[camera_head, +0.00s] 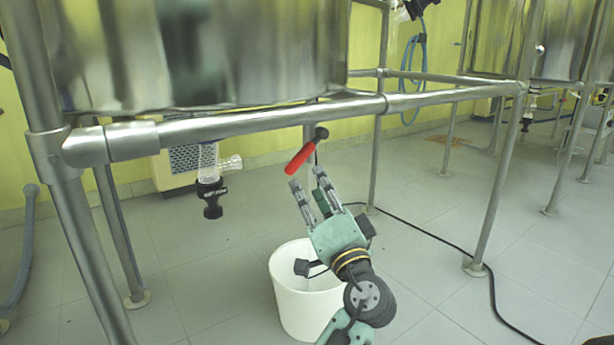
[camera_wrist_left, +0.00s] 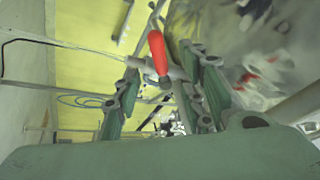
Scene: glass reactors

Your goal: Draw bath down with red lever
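The red lever (camera_head: 301,157) hangs on a dark pivot under the steel bath (camera_head: 200,55), slanting down to the left. My left gripper (camera_head: 308,186) is open just below the lever's lower end, with its fingers pointing up toward it. In the left wrist view the red lever (camera_wrist_left: 157,52) stands between the two spread fingers, near their tips, and no contact shows. Whether the lever is within the fingers' reach in depth is hard to tell. My right gripper is not in view.
A steel frame rail (camera_head: 240,122) runs across above the gripper, with upright legs on both sides. A white bucket (camera_head: 305,305) stands on the floor below my left arm. A glass outlet with a black valve (camera_head: 211,190) hangs at left. A black cable (camera_head: 430,235) crosses the floor.

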